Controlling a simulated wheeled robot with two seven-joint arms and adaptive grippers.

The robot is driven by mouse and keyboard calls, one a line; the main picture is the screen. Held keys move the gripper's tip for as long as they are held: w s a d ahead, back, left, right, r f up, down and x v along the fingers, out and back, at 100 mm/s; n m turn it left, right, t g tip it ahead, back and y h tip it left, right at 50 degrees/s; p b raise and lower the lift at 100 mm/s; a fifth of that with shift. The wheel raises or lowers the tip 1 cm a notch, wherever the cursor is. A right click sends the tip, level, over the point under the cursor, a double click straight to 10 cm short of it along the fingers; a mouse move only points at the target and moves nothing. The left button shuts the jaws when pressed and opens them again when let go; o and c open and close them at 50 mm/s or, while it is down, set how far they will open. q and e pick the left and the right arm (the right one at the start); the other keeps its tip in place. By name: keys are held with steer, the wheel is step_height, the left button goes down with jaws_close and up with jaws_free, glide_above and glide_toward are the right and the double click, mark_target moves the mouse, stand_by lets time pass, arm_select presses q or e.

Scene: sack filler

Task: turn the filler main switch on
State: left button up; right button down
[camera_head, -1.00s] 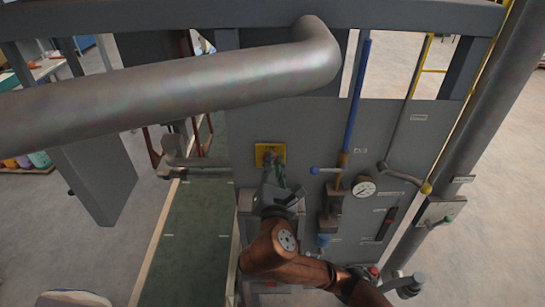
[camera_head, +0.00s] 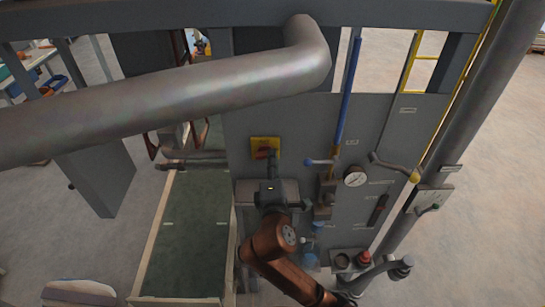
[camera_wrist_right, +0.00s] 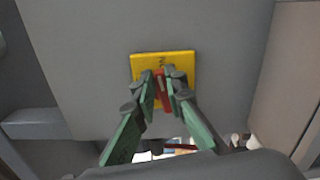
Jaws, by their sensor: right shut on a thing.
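The main switch is a red handle (camera_wrist_right: 160,88) on a square yellow plate (camera_wrist_right: 180,60) fixed to the grey panel. In the head view the yellow plate (camera_head: 258,142) is left of the panel's middle, with a bit of the red handle (camera_head: 262,153) showing. My right gripper (camera_wrist_right: 161,78) has its two green fingers on either side of the red handle, shut on it. In the head view the right gripper (camera_head: 273,156) reaches up to the plate from below. The fingers hide part of the handle and the plate's markings. My left gripper is not in view.
A thick grey pipe (camera_head: 170,90) crosses in front of the panel at upper left. Right of the switch are a blue-handled valve (camera_head: 318,162), a gauge (camera_head: 355,179) and a red button (camera_head: 364,257). A green conveyor belt (camera_head: 185,240) lies at lower left.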

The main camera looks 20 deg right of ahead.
steer(key=shift+f+m, duration=0.25)
steer(key=shift+m, duration=0.85)
steer(key=c, duration=2)
jaws_free()
steer(key=shift+o, duration=0.2)
steer(key=v, duration=1.2)
